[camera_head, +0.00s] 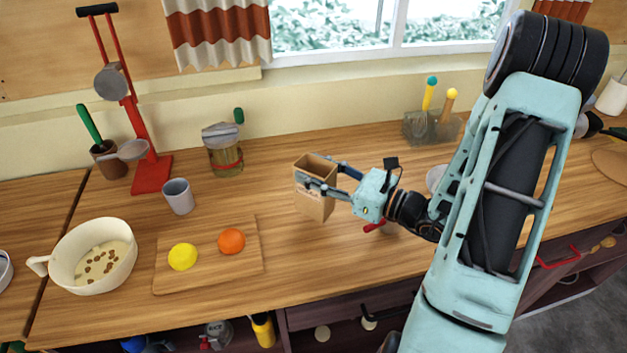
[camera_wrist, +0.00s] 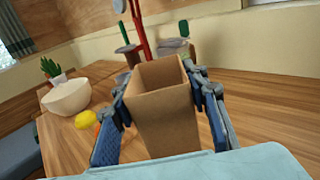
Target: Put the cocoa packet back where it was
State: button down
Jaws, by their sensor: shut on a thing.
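The cocoa packet is a brown open-topped cardboard packet (camera_head: 317,200), held upright at the middle of the wooden counter, right of the cutting board. My gripper (camera_head: 326,177) is shut on it, with one finger on each side. In the wrist view the packet (camera_wrist: 160,105) stands between the two blue-grey fingers of my gripper (camera_wrist: 164,110), its open top facing up and looking empty. I cannot tell whether its base touches the counter. My arm hides part of the counter to the right.
A cutting board (camera_head: 208,275) with a lemon (camera_head: 183,257) and an orange (camera_head: 231,241) lies left of the packet. A utensil holder (camera_head: 432,128) stands behind. Counter behind the packet is clear.

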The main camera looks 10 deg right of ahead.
jog(key=shift+w+a+f, duration=0.2)
jog(key=shift+w+f, duration=0.15)
jog(key=shift+f, duration=0.15)
jog(key=shift+d+f, duration=0.1)
jog(key=shift+f, duration=1.3)
jog(key=shift+f, duration=0.2)
jog(key=c, duration=1.1)
grip_release()
jog(key=shift+c, duration=0.2)
jog(key=shift+r, duration=0.1)
jog(key=shift+r, duration=0.25)
jog(key=b+v, duration=0.2)
jog(key=v, duration=1)
